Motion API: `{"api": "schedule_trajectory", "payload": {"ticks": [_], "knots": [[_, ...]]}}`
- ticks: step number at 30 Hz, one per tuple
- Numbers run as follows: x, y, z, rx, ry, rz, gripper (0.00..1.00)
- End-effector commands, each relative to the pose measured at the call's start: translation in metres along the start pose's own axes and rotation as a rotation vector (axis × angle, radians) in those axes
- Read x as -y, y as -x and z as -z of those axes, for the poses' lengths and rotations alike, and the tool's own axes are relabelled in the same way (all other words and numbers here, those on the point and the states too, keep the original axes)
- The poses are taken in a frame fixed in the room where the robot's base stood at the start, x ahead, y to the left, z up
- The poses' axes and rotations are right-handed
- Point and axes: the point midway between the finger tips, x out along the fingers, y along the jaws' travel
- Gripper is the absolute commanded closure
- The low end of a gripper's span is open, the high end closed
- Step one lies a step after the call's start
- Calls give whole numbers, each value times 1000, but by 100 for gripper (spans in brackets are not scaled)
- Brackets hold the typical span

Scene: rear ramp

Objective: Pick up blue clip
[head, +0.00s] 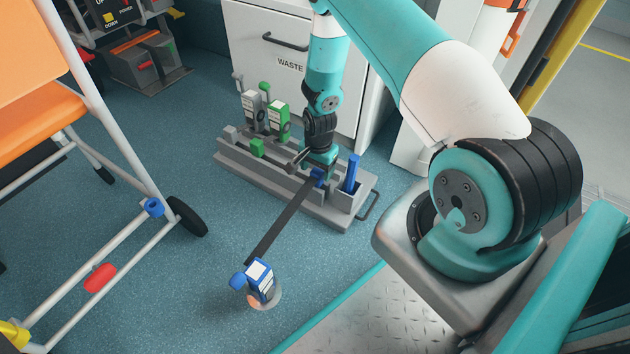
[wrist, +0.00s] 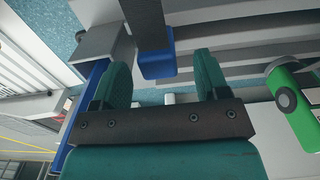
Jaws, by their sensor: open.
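The blue clip (head: 317,177) is a small blue block at the end of a dark strap (head: 280,221), at the grey tray's front side. In the wrist view the blue clip (wrist: 157,66) shows between and just beyond my fingertips, with the strap running up from it. My gripper (head: 312,165) is low over the tray, pointing down. In the wrist view my gripper (wrist: 162,75) is open, with a teal finger on each side of the clip and gaps visible. I cannot tell the exact height between clip and fingers.
The grey tray (head: 240,168) holds grey and green retractors (head: 278,119) and an upright blue post (head: 351,172) close to my gripper. The strap's other end meets a blue-and-white retractor (head: 262,280) on the floor. A wheeled chair (head: 110,150) stands left; a waste cabinet (head: 270,60) stands behind.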

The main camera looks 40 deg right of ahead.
Motion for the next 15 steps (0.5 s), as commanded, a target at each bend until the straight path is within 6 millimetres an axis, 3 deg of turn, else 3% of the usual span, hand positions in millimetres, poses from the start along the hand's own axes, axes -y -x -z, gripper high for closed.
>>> {"api": "schedule_trajectory", "payload": {"ticks": [1,6,14,15], "knots": [[-1,-14,-1,1,0,-1,32],[-2,-38,-2,1,0,-1,32],[-1,-38,-2,0,0,0,32],[-1,-38,-2,0,0,0,39]]}}
